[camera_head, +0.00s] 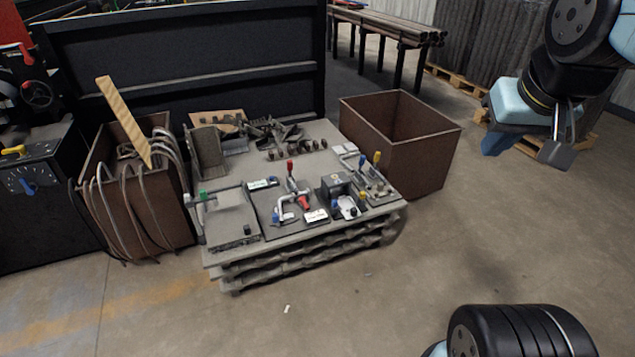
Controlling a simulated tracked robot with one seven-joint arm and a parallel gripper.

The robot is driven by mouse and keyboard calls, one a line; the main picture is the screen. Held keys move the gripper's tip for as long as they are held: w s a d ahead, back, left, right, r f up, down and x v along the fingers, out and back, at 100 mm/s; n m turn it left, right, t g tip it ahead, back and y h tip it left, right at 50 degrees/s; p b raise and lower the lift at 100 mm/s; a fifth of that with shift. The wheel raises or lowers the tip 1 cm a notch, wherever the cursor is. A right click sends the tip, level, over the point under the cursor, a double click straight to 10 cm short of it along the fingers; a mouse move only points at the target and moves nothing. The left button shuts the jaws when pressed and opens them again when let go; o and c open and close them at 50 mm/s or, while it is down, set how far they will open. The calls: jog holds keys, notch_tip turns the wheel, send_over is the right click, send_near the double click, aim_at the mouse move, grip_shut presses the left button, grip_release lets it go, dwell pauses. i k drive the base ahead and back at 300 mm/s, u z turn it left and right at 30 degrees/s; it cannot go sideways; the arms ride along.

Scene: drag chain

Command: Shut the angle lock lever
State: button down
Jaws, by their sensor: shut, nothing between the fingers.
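A low grey workbench block (243,279) in the middle carries several small levers and fittings. One lever with a red tip (290,167) stands upright near the middle of its top. A red grip (304,203) lies beside a pale bent pipe (288,205). A blue-tipped lever (362,161) and a yellow-tipped lever (377,158) stand at the right. A green-tipped part (203,195) is at the left edge. I cannot tell which is the angle lock lever or its position. My gripper (560,151) hangs at the upper right, shut and empty, well away from the bench.
A brown open bin (424,153) stands right behind the bench. Another bin (148,213) with hoses and a plank stands left. A dark panel (190,70) rises behind. A machine with a dial (35,190) is far left.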

aim_at(303, 201)
jog(key=u, duration=0.25)
jog(key=i, duration=1.1)
jog(key=u, duration=0.6)
